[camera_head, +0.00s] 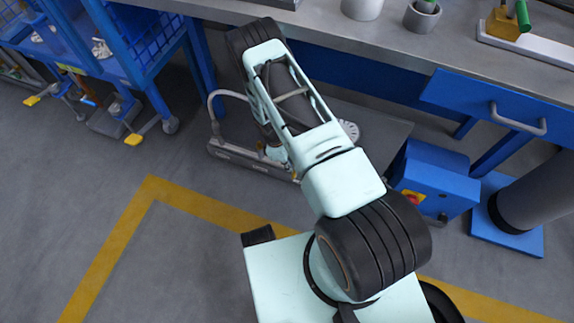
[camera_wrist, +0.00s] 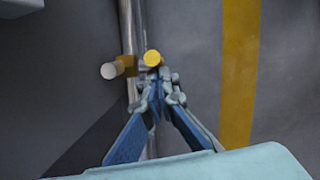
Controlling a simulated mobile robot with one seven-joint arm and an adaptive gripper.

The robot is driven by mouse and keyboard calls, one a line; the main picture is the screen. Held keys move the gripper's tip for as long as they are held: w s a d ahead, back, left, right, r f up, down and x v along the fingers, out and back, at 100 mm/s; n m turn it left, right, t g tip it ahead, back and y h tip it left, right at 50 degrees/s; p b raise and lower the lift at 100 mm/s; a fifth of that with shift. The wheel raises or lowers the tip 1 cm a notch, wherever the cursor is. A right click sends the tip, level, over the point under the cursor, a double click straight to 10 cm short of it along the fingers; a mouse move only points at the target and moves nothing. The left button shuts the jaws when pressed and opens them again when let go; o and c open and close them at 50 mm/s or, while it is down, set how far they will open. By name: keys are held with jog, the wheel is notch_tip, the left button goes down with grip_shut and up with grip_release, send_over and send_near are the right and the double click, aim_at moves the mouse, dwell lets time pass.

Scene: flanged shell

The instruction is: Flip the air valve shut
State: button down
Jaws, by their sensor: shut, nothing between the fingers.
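In the wrist view, a metal pipe (camera_wrist: 131,35) runs down the picture. A brass-yellow fitting (camera_wrist: 126,66) sits on it, with a pale round end piece (camera_wrist: 110,71) at its left and a round yellow cap (camera_wrist: 152,58) at its right. These look like the air valve; I cannot tell which way its handle is set. My gripper (camera_wrist: 160,88) is shut and empty, its tips just below the yellow cap. I cannot tell if they touch it. In the head view my arm hides the valve and most of my gripper.
In the head view a grey bench (camera_head: 330,22) runs along the back. A blue cart (camera_head: 150,50) stands at left. A blue box (camera_head: 435,180) with a red and yellow switch is at right. A bent metal tube (camera_head: 213,98) rises from a low grey base (camera_head: 250,161).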

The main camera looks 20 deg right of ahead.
jog(key=shift+s+d, duration=0.45)
jog(key=shift+d, duration=0.2)
jog(key=shift+s+d, duration=0.45)
jog(key=shift+d, duration=0.2)
jog(key=shift+s+d+f+b, duration=0.2)
jog(key=shift+s+d+b, duration=0.1)
jog(key=shift+s+d, duration=0.15)
jog(key=shift+s+d+f+b, duration=0.25)
jog(key=shift+s+d, duration=0.1)
jog(key=shift+d, duration=0.3)
jog(key=s+d+r+p, duration=0.2)
jog(key=s+r+p, duration=0.1)
jog(key=r, duration=0.8)
jog(key=shift+s+d+p, duration=0.15)
jog(key=shift+p, duration=0.7)
